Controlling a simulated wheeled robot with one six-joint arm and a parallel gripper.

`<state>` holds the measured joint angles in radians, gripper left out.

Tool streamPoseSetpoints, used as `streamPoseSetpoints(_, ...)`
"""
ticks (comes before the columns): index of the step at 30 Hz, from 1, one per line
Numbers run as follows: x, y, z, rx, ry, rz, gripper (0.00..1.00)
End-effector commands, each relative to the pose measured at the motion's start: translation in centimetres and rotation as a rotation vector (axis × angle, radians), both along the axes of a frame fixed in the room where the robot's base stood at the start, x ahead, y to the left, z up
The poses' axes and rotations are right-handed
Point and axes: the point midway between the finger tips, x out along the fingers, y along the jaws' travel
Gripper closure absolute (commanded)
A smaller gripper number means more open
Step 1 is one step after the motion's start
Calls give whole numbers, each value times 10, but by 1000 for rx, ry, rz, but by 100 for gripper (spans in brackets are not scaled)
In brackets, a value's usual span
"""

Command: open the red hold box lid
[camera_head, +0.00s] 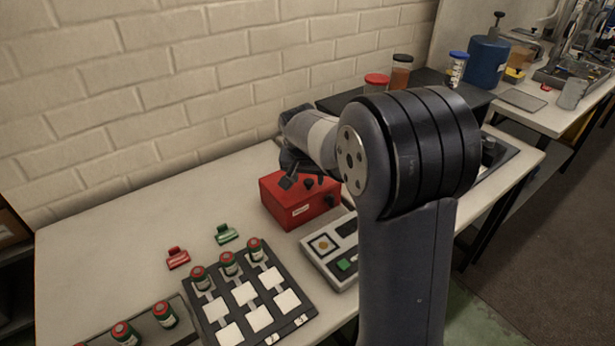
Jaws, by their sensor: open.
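The red hold box (288,207) stands on the white bench, left of my large arm joint. It has a pale label and dark fittings on its front. My gripper (288,182) is over the top of the box at its left-back part, with a dark finger near the lid. The jaws are open and nothing shows between them. My arm hides the right back of the box and part of the lid. I cannot tell whether the gripper touches the lid. The lid looks closed.
A dark tray (214,311) with white squares holds several red-capped vials in front. A grey device (319,256) with a green button stands beside the box. The bench's back left is clear; a brick wall stands behind.

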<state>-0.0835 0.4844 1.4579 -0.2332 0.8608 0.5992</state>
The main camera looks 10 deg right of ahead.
Motion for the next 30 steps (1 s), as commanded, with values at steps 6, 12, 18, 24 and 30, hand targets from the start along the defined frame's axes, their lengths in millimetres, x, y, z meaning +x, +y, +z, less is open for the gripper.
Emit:
streamPoseSetpoints(6, 3, -1, -7, 0, -1, 0, 53)
streamPoseSetpoints(12, 3, -1, -7, -1, -1, 1, 56)
streamPoseSetpoints(18, 3, -1, -6, -1, -1, 1, 72)
streamPoseSetpoints(24, 3, -1, -6, -1, -1, 1, 88)
streamPoseSetpoints(30, 3, -1, -6, -1, -1, 1, 100)
